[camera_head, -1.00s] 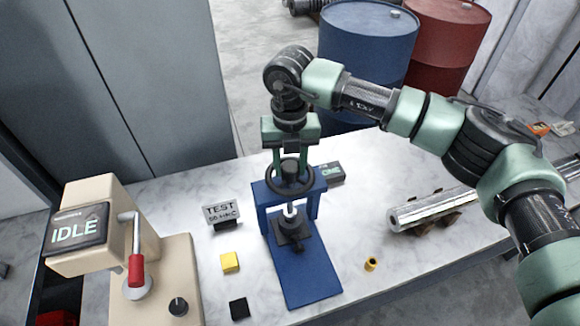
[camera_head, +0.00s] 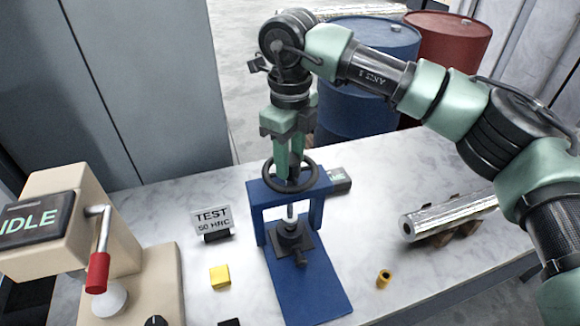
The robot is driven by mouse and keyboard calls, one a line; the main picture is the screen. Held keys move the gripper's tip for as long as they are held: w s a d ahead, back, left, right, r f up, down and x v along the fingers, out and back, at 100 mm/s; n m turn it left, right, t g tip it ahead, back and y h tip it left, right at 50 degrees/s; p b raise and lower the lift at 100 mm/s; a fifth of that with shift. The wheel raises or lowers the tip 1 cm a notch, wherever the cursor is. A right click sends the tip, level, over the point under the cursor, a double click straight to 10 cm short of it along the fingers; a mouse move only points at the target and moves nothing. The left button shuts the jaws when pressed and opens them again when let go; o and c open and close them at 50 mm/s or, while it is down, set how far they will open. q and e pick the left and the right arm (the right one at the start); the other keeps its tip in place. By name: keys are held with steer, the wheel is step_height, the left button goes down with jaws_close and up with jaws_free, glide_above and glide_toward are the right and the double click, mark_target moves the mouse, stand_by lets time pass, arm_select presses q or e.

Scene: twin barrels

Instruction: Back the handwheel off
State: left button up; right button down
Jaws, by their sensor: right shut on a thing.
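The black handwheel (camera_head: 268,184) is a ring lying level on top of the blue press frame (camera_head: 314,193). A pale spindle (camera_head: 290,213) runs down from it to a dark round seat (camera_head: 290,236) on the blue base. My right gripper (camera_head: 290,177) points straight down from above, with its green fingers inside the ring. It is shut on the handwheel's middle, and the fingers hide the hub. The spindle's lower end appears to reach the dark seat; I cannot tell whether a gap is there. My left gripper is out of view.
A beige tester (camera_head: 140,280) reading IDLE, with a red-handled lever (camera_head: 98,272), stands at left. A TEST 50 HRC sign (camera_head: 212,219), yellow block (camera_head: 220,276), brass bushing (camera_head: 384,278) and silver bar (camera_head: 450,211) share the white table. Blue (camera_head: 350,105) and red (camera_head: 450,50) barrels stand behind.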

steer(key=n+b, duration=0.2)
steer(key=n, duration=0.2)
steer(key=shift+n, duration=0.3)
steer(key=n, duration=0.4)
steer(key=shift+n+b, duration=0.3)
steer(key=shift+b, duration=0.05)
steer(key=n, duration=0.5)
steer(key=shift+r, duration=0.1)
steer(key=n, duration=0.6)
steer(key=shift+n, duration=0.3)
steer(key=c, duration=1.2)
jaws_free()
steer(key=shift+o, duration=0.2)
